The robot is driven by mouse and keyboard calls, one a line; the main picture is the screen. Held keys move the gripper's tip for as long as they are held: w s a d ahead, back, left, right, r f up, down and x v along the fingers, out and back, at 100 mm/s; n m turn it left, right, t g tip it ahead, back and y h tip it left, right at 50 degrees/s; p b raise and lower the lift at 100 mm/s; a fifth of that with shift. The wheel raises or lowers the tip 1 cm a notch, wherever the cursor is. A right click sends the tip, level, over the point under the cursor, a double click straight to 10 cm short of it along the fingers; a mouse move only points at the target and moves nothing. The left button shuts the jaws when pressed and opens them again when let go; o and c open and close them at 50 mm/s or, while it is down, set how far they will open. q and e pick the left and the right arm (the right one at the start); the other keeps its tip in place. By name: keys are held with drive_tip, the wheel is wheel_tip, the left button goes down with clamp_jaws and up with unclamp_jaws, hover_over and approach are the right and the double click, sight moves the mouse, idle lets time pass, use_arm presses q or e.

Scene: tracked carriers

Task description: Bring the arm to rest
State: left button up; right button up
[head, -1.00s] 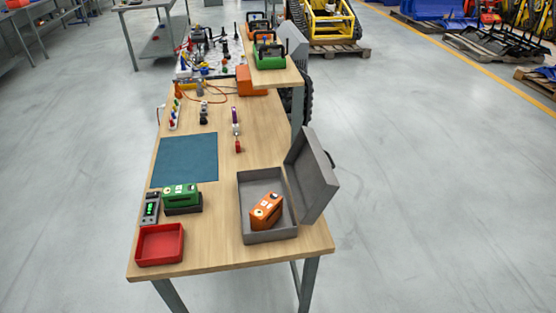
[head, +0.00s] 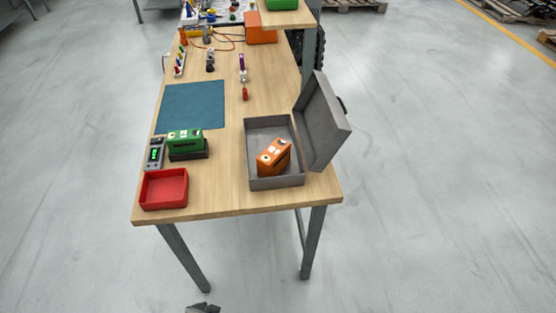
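A small dark grey part (head: 203,308) shows at the bottom edge of the head view, left of centre, over the floor in front of the table. It looks like the tip of my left gripper; most of it is cut off, so its fingers cannot be judged. My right gripper and both arms are out of view. The wooden workbench (head: 225,200) stands ahead, apart from that tip. On it an orange device (head: 273,157) lies tilted in an open grey case (head: 277,184). A green device (head: 184,138) sits on a black base (head: 190,154).
A red tray (head: 163,188) and a grey meter (head: 154,154) are at the bench's front left. A blue mat (head: 190,106) lies behind them. The case lid (head: 322,120) leans out past the bench's right edge. The floor in front and at right is clear.

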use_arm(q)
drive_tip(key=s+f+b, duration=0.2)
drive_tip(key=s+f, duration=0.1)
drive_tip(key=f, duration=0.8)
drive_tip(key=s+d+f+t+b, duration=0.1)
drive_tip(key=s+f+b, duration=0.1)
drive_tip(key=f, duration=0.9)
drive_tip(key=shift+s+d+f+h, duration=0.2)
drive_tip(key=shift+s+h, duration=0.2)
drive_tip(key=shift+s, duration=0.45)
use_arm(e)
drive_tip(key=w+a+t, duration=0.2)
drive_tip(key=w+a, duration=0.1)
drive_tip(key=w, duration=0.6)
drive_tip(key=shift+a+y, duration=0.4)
